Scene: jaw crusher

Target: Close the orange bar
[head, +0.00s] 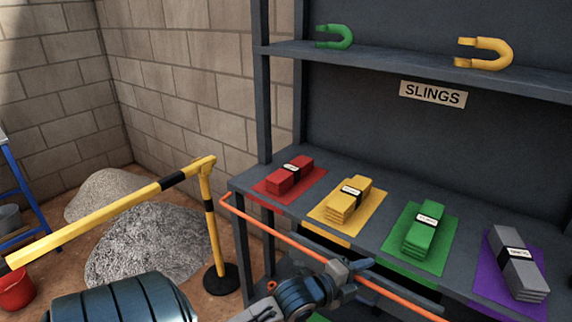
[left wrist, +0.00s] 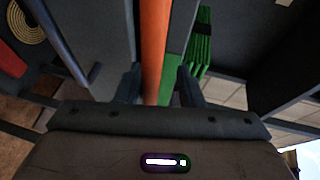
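The orange bar (head: 285,236) runs slantwise along the front of the dark shelf unit, from the left post toward the lower right. My left gripper (head: 349,268) is at the bar's middle to right stretch, in front of the shelf edge. In the left wrist view, the orange bar (left wrist: 154,45) passes between the two fingers of the left gripper (left wrist: 160,85), with a gap on each side. The fingers are apart. Whether the bar is fully between them in depth is hard to tell. My right gripper is in neither view.
The shelf (head: 384,208) holds red slings (head: 289,177), yellow slings (head: 347,204), green slings (head: 424,232) and grey slings (head: 516,268) on coloured mats. A yellow-black barrier (head: 110,210), gravel heaps (head: 150,245) and a red bucket (head: 15,289) stand to the left.

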